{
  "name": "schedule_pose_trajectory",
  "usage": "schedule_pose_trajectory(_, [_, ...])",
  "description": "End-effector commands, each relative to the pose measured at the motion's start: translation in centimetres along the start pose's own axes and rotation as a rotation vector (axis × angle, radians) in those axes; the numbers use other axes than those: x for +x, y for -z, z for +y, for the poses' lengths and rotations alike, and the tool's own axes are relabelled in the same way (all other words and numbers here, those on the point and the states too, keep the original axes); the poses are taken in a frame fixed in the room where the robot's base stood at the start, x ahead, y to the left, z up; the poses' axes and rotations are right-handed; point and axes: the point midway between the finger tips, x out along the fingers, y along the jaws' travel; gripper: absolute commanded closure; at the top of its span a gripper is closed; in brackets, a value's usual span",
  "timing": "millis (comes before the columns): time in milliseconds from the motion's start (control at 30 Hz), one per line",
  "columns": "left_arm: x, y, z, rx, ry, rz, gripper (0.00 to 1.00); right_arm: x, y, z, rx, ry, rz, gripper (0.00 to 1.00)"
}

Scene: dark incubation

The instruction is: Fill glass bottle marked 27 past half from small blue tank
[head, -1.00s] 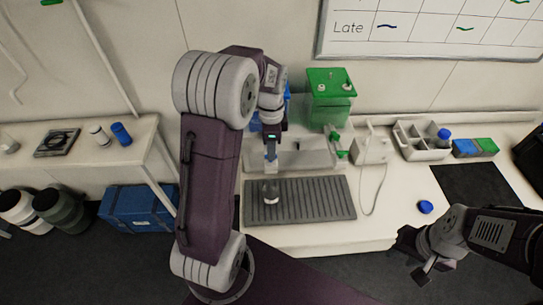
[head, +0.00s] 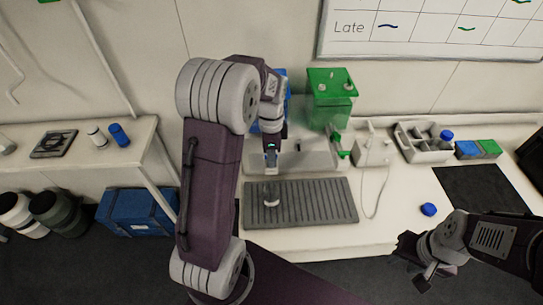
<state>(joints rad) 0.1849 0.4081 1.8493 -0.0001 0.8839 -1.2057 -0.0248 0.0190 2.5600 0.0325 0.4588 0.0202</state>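A clear glass bottle (head: 271,202) stands on the dark ribbed drip tray (head: 315,207); its marking is too small to read. The blue tank (head: 284,82) is behind the tray and mostly hidden by my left arm. My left gripper (head: 271,163) is above and behind the bottle, in front of the blue tank's stand, apparently apart from the bottle; its fingers are too small to judge. My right gripper (head: 424,277) hangs empty off the bench's front edge at the lower right; its opening is unclear. A blue cap (head: 428,209) lies on the bench to the right.
A green tank (head: 330,98) stands right of the blue one, with a green tap below. A white device with a cord (head: 373,148), a compartment box (head: 422,143), blue and green boxes (head: 478,149) and a dark mat (head: 478,188) are further right. Bare bench lies around the cap.

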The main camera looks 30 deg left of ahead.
Motion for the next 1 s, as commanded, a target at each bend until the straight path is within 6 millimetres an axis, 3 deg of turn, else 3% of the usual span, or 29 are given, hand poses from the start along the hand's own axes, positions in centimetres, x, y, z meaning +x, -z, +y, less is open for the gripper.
schedule_pose_trajectory(633, [-2.4,0.0,0.0,0.000,0.000,0.000,0.69,-2.3,0.2,-0.1,0.000,0.000,0.000,0.64])
schedule_pose_trajectory(900, [-2.4,0.0,0.0,0.000,0.000,0.000,0.69,-2.3,0.2,0.0,0.000,0.000,0.000,0.64])
schedule_pose_trajectory(1000, [-2.4,0.0,0.0,0.000,0.000,0.000,0.94,-2.3,0.2,-0.1,0.000,0.000,0.000,0.64])
